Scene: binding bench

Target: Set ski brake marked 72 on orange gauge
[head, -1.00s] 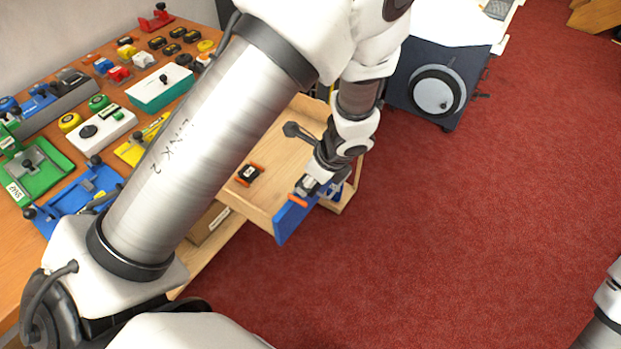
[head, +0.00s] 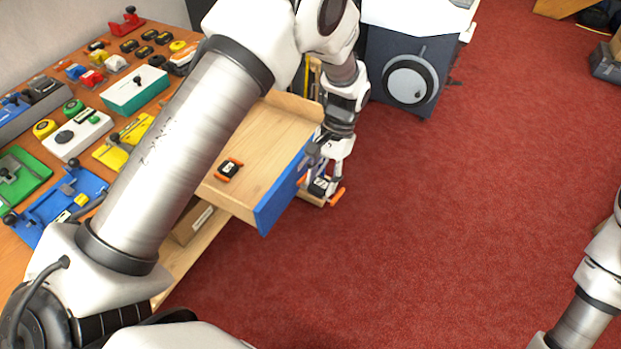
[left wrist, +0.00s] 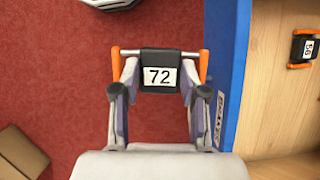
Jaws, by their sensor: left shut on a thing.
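The ski brake marked 72 (left wrist: 157,57) is a black block with a white label and orange-tipped arms on both sides. My left gripper (left wrist: 158,88) is shut on it, one finger at each side. In the head view the brake (head: 319,187) hangs in the left gripper just outside the blue drawer front, over the red floor. A second black brake with orange ends (head: 229,169) lies in the open drawer; its label is turned sideways in the wrist view. I cannot make out an orange gauge in these frames. My right gripper is out of view.
The open wooden drawer (head: 262,150) has a blue front (head: 284,188). The bench at left holds a blue fixture (head: 50,208), a green one (head: 22,172), a yellow one (head: 112,155) and a teal box (head: 134,92). Red floor (head: 450,220) is clear at right.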

